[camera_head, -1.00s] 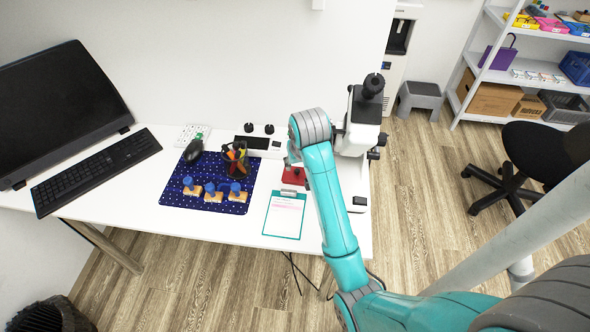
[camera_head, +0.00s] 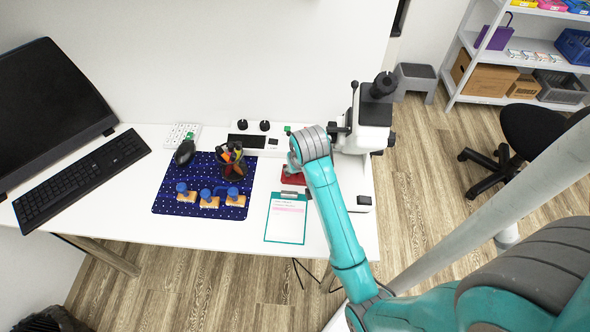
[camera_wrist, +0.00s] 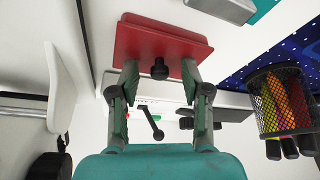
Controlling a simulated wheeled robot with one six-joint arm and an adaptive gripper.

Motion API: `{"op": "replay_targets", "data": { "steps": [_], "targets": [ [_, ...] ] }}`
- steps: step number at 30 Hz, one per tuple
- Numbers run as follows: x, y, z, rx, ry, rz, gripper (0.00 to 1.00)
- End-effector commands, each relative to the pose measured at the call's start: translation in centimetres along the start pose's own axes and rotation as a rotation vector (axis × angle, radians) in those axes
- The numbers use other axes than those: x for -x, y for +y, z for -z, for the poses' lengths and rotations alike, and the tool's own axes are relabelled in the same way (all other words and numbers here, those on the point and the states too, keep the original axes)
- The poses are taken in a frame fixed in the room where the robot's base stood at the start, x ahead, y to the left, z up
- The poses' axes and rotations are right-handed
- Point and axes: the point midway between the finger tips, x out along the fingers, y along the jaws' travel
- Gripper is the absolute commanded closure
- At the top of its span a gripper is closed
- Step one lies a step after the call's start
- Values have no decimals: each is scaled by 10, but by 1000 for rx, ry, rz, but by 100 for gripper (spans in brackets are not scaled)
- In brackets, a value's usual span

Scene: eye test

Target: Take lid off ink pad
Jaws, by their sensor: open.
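The ink pad with its lid (camera_wrist: 185,48) is a flat red block with a short black knob (camera_wrist: 160,70) on it, at the top middle of the wrist view. In the head view the red ink pad (camera_head: 290,180) lies on the desk, partly hidden by my arm. My gripper (camera_wrist: 160,76) is open, with one fingertip on either side of the knob in the picture and nothing held. The fingertips overlap the red block's near edge in the picture; I cannot tell whether they touch it. In the head view my gripper is mostly hidden behind my arm.
A black mesh pen cup (camera_wrist: 285,105) stands at the right in the wrist view. The clipboard (camera_head: 287,222) lies in front of the ink pad. Several stamps (camera_head: 208,198) sit on the blue mat (camera_head: 168,205).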

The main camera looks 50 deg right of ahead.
Motion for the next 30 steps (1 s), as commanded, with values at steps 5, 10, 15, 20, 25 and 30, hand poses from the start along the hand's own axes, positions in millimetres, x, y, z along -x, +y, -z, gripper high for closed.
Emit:
{"op": "replay_targets", "data": {
  "steps": [5, 10, 15, 20, 25, 30],
  "targets": [
    [0, 0, 0, 0, 0, 0, 72],
    [0, 0, 0, 0, 0, 0, 100],
    [0, 0, 0, 0, 0, 0, 100],
    [0, 0, 1, 0, 0, 0, 100],
    [5, -1, 7, 1, 1, 0, 100],
    [20, -5, 25, 2, 4, 1, 100]
  ]
}}
